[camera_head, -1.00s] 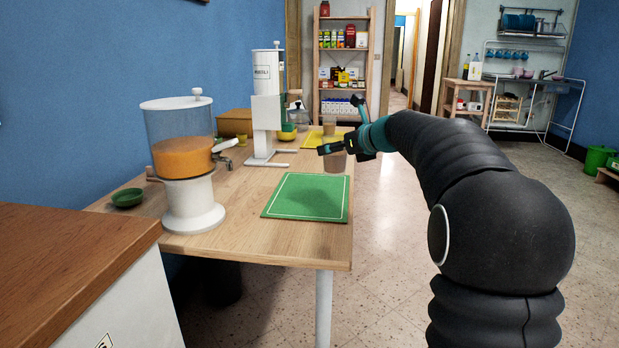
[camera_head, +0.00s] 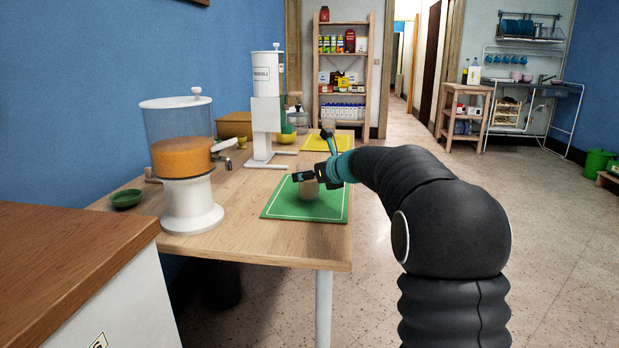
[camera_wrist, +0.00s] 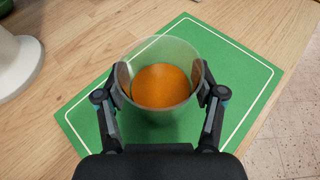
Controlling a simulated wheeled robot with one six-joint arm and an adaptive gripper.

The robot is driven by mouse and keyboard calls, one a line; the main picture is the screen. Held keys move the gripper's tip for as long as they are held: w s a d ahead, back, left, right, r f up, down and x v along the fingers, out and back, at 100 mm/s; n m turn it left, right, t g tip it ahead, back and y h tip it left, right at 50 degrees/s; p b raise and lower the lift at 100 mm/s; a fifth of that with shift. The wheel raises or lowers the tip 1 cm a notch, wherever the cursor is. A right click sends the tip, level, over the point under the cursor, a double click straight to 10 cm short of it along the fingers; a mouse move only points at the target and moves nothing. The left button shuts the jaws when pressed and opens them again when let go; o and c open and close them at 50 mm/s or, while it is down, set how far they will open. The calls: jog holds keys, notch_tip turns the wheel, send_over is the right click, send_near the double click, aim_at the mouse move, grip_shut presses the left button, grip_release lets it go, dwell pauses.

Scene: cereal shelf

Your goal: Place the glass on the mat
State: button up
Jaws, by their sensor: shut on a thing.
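The glass (camera_wrist: 160,82) is clear, with an orange content inside, and sits between the two fingers of my gripper (camera_wrist: 160,88) in the wrist view. My gripper (camera_head: 313,175) is shut on the glass, and in the head view the glass (camera_head: 309,189) is partly hidden by the fingers. The mat is green with a white border line (camera_head: 290,209) and lies flat near the table's front right corner; it also shows in the wrist view (camera_wrist: 240,78). The glass is over the mat, within its border. I cannot tell whether its base touches the mat.
A juice dispenser (camera_head: 186,150) with orange liquid stands left of the mat, with a small green bowl (camera_head: 127,198) beside it. A white muesli dispenser (camera_head: 266,110) stands behind. A yellow mat (camera_head: 322,143) lies at the far end of the table (camera_head: 250,237).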

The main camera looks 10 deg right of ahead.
dwell(0.3)
jog(key=o, duration=1.6)
jog(key=shift+c, duration=0.2)
